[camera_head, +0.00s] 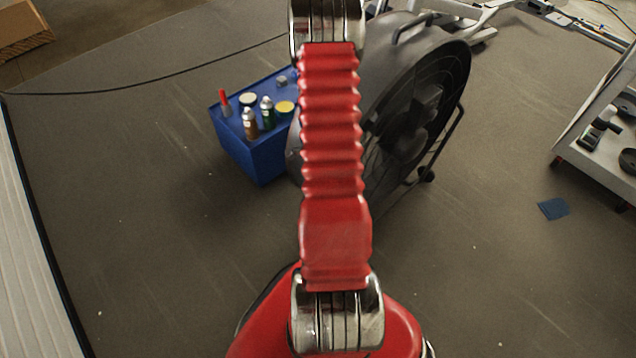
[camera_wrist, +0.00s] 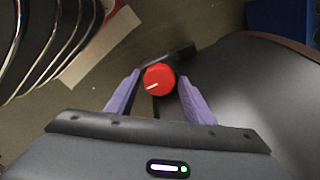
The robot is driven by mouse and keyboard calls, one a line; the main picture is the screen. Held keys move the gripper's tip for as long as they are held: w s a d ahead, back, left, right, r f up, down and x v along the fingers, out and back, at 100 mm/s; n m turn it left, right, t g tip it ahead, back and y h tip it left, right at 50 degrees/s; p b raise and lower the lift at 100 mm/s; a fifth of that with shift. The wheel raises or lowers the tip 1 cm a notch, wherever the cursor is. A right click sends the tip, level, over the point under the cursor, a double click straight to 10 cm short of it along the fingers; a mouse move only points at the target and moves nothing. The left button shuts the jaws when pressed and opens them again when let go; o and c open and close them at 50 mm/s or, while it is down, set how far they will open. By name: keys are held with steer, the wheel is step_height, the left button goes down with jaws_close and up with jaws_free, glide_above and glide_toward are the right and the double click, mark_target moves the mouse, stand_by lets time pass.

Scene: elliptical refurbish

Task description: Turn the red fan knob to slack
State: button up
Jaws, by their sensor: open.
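The red fan knob (camera_wrist: 159,79) is round with a white pointer mark that points to the lower left. In the wrist view it sits between the two purple fingers of my gripper (camera_wrist: 160,77), which is open around it with a gap visible on both sides. The black fan (camera_head: 425,105) stands at the upper middle in the head view, partly behind my red arm. The knob and my gripper are hidden in the head view. A dark bracket-like part shows behind the knob in the wrist view.
A blue box (camera_head: 255,155) with bottles and cans on top stands left of the fan. A grey cart (camera_head: 575,150) with black parts is at the right. A blue cloth (camera_head: 553,208) lies on the floor. A cable (camera_head: 150,80) runs across the back left. Floor in front is clear.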

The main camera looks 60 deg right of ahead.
steer(key=shift+c, duration=0.5)
steer(key=c, duration=0.6)
steer(key=shift+a, duration=0.1)
steer(key=shift+c, duration=0.4)
